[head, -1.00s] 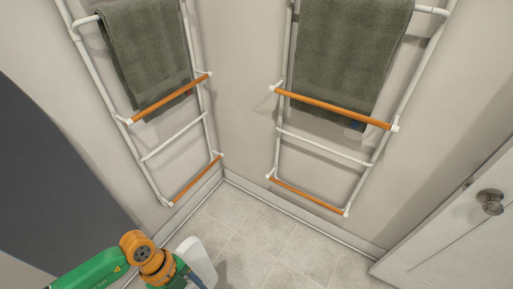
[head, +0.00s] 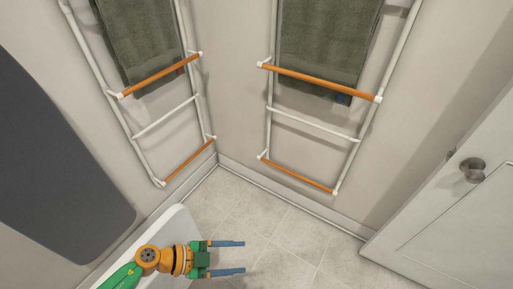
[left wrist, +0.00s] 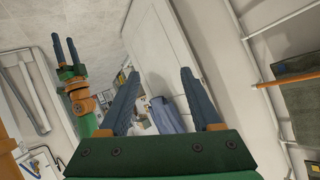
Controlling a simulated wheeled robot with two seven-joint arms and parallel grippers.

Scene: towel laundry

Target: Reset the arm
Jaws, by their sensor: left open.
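My left gripper (head: 243,257) is at the bottom middle of the head view, with its two blue fingers spread and nothing between them. It is low over the floor, well apart from the racks. In the left wrist view the same fingers (left wrist: 160,75) stand apart and empty. My right gripper (left wrist: 64,40) shows at the upper left of the left wrist view, its two fingers apart with nothing between them. It is not in the head view.
Two white wall racks with orange bars carry green towels, a left one (head: 140,40) and a right one (head: 328,38). A white door (head: 445,215) with a knob (head: 472,169) is at the right. A dark panel (head: 50,165) is at the left. The tiled floor (head: 290,235) is clear.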

